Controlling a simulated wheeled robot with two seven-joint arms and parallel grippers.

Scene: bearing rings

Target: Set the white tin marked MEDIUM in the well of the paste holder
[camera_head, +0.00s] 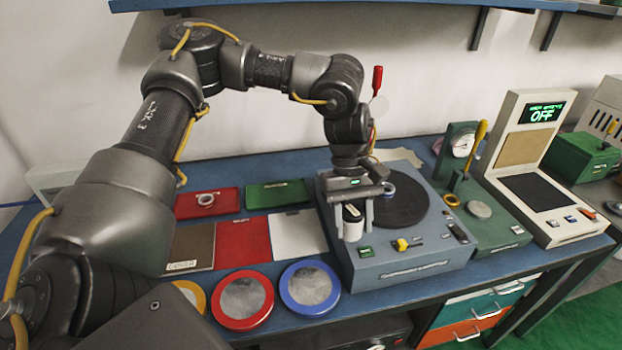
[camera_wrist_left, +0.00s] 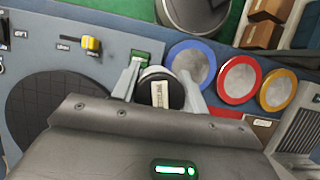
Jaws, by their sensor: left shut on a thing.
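My left gripper (camera_head: 354,214) is shut on a white tin (camera_head: 352,230) with a dark top. It holds the tin upright at the left front part of a blue-grey machine (camera_head: 420,256) with a dark round plate. In the left wrist view the tin (camera_wrist_left: 160,95) sits between the two fingers (camera_wrist_left: 160,78) and bears a pale label whose lettering is too small to read. The tin hides what is under it, so I cannot make out the well of the paste holder, or whether the tin touches it. My right gripper is out of view.
Red (camera_head: 243,300) and blue (camera_head: 310,288) ringed discs lie left of the machine, near the table's front edge. A yellow knob (camera_head: 402,245) stands right of the tin. A green dial gauge stand (camera_head: 470,190) is farther right.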

